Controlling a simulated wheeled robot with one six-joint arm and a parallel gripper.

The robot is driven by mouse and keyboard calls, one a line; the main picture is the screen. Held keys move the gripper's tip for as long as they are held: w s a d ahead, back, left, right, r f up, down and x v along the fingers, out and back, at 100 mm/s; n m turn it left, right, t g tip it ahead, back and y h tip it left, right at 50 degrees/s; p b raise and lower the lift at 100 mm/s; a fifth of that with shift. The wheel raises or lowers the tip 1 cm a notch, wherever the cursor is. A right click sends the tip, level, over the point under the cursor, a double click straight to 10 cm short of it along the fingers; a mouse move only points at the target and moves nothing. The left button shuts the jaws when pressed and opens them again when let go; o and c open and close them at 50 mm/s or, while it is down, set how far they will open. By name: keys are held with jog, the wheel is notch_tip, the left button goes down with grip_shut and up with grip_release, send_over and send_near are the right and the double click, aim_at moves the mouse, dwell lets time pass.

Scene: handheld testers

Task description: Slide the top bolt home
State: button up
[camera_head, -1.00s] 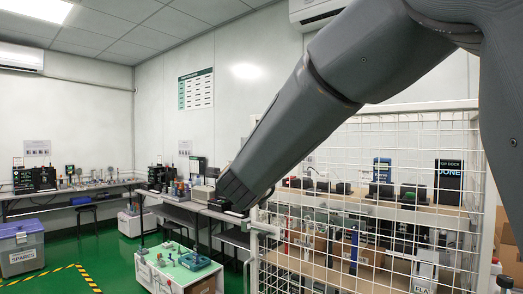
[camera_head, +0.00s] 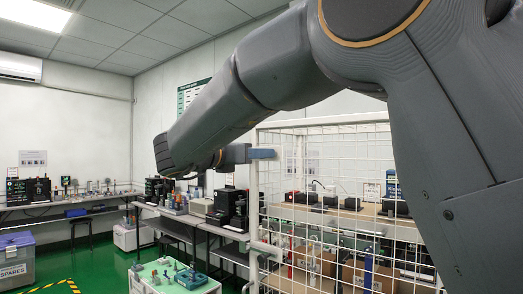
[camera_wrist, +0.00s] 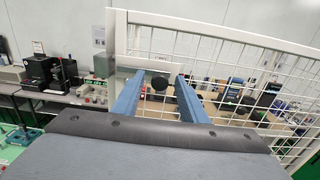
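The white mesh gate (camera_head: 330,215) stands at the right in the head view; its frame also fills the upper right of the wrist view (camera_wrist: 225,32). A pale horizontal bar (camera_wrist: 150,63), seemingly the top bolt, crosses near the gate's upright in the wrist view. A dark round knob (camera_wrist: 159,83) shows below it, between my blue fingers. My gripper (camera_wrist: 160,77) is open, its fingers apart on either side of the knob; I cannot tell whether either touches it. In the head view my gripper (camera_head: 264,153) is at the gate's top left corner, and the bolt is hidden there.
A lower latch (camera_head: 266,249) sits on the gate's left upright. Shelves with boxes and devices (camera_head: 340,215) stand behind the mesh. A bench with black equipment (camera_head: 232,207) is left of the gate. A low green-topped cart (camera_head: 165,279) stands in front of the bench.

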jog(key=shift+x, duration=1.05)
